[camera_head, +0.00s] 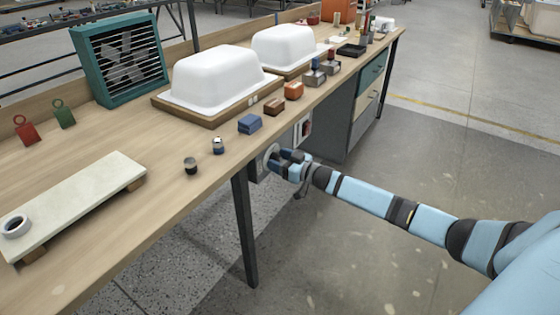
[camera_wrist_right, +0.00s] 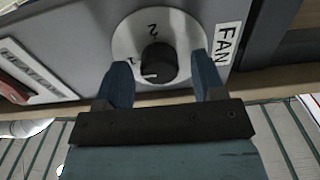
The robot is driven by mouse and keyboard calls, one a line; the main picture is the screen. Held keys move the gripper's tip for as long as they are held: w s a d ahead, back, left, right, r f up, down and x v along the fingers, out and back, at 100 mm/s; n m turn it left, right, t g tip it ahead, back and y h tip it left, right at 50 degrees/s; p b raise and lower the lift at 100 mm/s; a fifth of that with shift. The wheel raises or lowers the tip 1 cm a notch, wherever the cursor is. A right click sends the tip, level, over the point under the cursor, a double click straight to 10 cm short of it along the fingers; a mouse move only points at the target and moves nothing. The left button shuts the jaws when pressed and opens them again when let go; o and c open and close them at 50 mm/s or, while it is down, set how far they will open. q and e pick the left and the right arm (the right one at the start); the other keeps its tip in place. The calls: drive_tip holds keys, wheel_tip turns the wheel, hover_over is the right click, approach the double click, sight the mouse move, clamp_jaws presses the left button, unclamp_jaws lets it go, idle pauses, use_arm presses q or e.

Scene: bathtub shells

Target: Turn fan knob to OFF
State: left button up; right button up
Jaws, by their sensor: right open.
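The fan knob (camera_wrist_right: 158,62) is a small black round knob on a pale dial plate, beside a white label reading FAN (camera_wrist_right: 223,45). The digits 1 and 2 show on the plate; a white mark sits low on the knob's left side, and which setting it points at is hard to tell. My right gripper (camera_wrist_right: 163,76) is open, its two blue fingers on either side of the knob and apart from it. In the head view my right gripper (camera_head: 286,163) is at the bench's front edge, hiding most of the dial. My left gripper is not in view.
A teal box fan (camera_head: 120,60) stands at the back of the wooden bench (camera_head: 175,215). White tub shells (camera_head: 218,78) sit on boards. A red switch (camera_head: 306,128) is right of the dial. A black bench leg (camera_head: 245,225) is below. The floor in front is clear.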

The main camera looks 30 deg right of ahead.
drive_tip(key=c, duration=0.9)
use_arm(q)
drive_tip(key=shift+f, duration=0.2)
